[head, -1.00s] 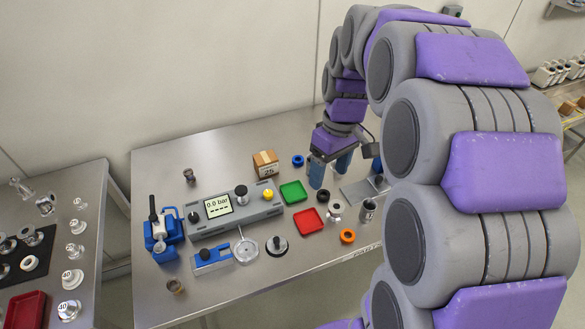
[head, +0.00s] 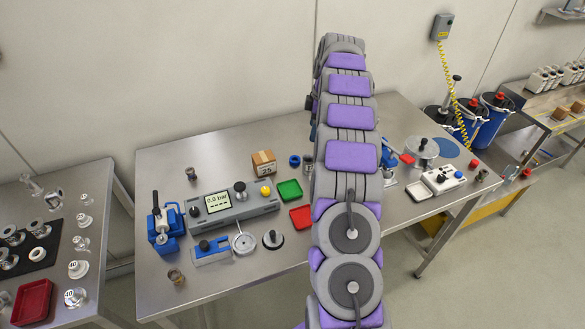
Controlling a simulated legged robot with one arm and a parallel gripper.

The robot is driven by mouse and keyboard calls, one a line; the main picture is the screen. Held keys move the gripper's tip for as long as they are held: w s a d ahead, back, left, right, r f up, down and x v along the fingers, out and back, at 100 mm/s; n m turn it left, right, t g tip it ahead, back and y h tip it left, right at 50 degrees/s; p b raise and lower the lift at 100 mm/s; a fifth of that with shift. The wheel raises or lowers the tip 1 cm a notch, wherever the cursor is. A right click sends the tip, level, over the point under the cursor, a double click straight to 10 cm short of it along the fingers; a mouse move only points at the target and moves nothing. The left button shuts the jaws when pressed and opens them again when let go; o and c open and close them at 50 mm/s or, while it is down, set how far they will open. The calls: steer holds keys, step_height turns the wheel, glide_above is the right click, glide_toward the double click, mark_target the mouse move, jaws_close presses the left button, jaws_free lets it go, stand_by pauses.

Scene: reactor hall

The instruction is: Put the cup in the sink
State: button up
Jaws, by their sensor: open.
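I cannot make out any plain cup or sink in the head view. A small brass-coloured, open-topped piece (head: 176,277) at the front left of the steel table (head: 250,145) looks somewhat cup-like, but I cannot tell what it is. A small metal cylinder with a dark top (head: 191,174) stands at the back left. My arm rises across the middle of the picture and covers part of the table. My gripper is hidden behind it, so its fingers and whatever is beneath them cannot be seen.
The table holds a grey gauge box (head: 232,208), a green tray (head: 289,190), a red tray (head: 301,217), a cardboard box (head: 263,163) and a white control box (head: 443,180). A side table (head: 100,215) stands left. Blue bins (head: 493,120) stand right.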

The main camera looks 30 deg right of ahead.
mark_target(308, 166)
steer(key=f+b, duration=0.1)
steer(key=f, duration=0.3)
steer(key=w+f, duration=0.1)
steer(key=f, duration=0.3)
steer(key=a+f+b, duration=0.1)
steer(key=f, duration=0.3)
steer(key=shift+w+f+b, duration=0.25)
steer(key=shift+f+b, duration=0.1)
steer(key=shift+f, duration=0.05)
steer(key=shift+f+b, duration=0.85)
steer(key=shift+f, duration=1.95)
steer(key=shift+r, duration=0.15)
steer(key=c, duration=1.2)
